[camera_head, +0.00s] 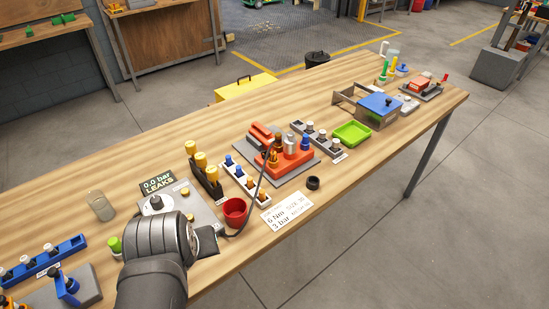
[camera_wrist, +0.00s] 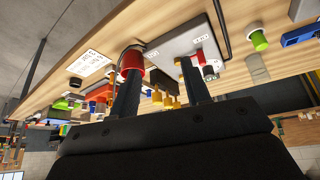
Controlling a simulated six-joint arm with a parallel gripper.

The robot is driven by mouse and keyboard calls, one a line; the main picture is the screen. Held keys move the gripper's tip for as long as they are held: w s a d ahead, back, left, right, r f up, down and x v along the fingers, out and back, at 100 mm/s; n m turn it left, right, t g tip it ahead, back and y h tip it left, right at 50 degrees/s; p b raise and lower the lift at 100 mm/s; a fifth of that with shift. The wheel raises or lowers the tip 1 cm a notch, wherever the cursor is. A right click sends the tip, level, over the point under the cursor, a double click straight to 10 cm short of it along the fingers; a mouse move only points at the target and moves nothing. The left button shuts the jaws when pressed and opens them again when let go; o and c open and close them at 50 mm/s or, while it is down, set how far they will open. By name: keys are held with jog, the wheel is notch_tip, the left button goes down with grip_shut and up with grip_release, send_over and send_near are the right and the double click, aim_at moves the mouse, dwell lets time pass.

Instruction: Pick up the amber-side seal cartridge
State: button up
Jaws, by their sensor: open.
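A red manifold block (camera_head: 287,156) stands on a grey plate mid-bench, with an amber-coloured fitting (camera_head: 273,157) on its left, a silver one in the middle and a blue one (camera_head: 305,143) on its right. A dark rack (camera_head: 207,181) holds several yellow-capped pieces (camera_head: 201,160). I cannot tell which amber or yellow piece is the seal cartridge. My gripper (camera_head: 209,240) is low over the bench's front edge, largely hidden by my wrist. In the wrist view my gripper (camera_wrist: 158,68) has its two dark fingers wide apart, with nothing between them.
A red cup (camera_head: 235,211) is close to my gripper; it also shows in the wrist view (camera_wrist: 131,60). A grey gauge panel (camera_head: 188,207), a cable, a white rack of blue and white pieces (camera_head: 244,182), a black ring (camera_head: 313,183) and a green tray (camera_head: 352,133) crowd the bench. Its front right is clear.

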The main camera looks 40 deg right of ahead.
jog(key=w+d+r+n+g, duration=0.1)
jog(key=w+d+r+n, duration=0.4)
jog(key=w+d+r, duration=0.2)
jog(key=r+n+g+y, duration=0.2)
jog(key=n+g, duration=0.2)
jog(key=n, duration=1.1)
send_over(273, 153)
jog(key=f, duration=1.2)
jog(key=shift+w+d, duration=0.1)
jog(key=shift+d, duration=0.2)
jog(key=shift+a+f, duration=0.2)
jog(key=shift+f, duration=2.4)
grip_shut()
